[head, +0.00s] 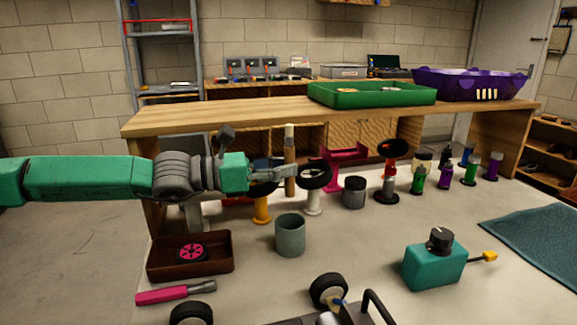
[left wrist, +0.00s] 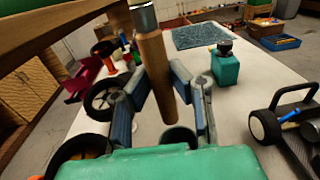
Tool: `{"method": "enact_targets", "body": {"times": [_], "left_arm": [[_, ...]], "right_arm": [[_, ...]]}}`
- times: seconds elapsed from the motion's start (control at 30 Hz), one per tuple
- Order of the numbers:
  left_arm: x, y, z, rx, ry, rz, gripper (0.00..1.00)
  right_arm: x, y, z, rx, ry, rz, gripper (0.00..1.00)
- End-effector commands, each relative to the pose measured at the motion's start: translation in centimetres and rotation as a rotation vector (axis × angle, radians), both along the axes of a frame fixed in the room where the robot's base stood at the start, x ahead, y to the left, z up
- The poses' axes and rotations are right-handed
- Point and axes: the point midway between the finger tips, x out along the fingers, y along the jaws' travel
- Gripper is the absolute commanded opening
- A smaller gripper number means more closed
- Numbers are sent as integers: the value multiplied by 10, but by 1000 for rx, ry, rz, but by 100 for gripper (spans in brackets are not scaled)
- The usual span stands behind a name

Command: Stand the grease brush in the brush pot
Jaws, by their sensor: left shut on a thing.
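The grease brush (head: 290,175) has a wooden handle and a pale tip with a metal band, and it stands upright with the tip up. My left gripper (head: 287,172) is shut on its handle. In the left wrist view the handle (left wrist: 153,65) runs between the fingers (left wrist: 162,88), its lower end pointing down near the pot. The brush pot (head: 290,237) is a grey-green open cup on the table, below the brush in the head view. Its rim also shows in the left wrist view (left wrist: 180,132), partly hidden by my gripper. My right gripper is not in view.
A brown tray (head: 190,265) with a pink wheel and a pink-handled tool (head: 175,293) lie left of the pot. Wheels on stands (head: 313,200) and a dark jar (head: 354,193) stand behind it.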

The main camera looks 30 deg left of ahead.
Motion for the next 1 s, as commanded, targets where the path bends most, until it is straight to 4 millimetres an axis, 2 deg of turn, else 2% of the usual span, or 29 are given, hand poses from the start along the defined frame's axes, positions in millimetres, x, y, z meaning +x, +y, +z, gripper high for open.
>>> {"method": "enact_targets", "body": {"times": [0.03, 0.53, 1.0], "left_arm": [[-1, 0, -7, -1, 1, 0, 0], [-13, 2, -47, 3, 0, 3, 0], [-2, 7, -83, 4, 0, -2, 0]], "right_arm": [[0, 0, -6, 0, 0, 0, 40], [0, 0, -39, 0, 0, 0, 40], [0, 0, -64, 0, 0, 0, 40]]}}
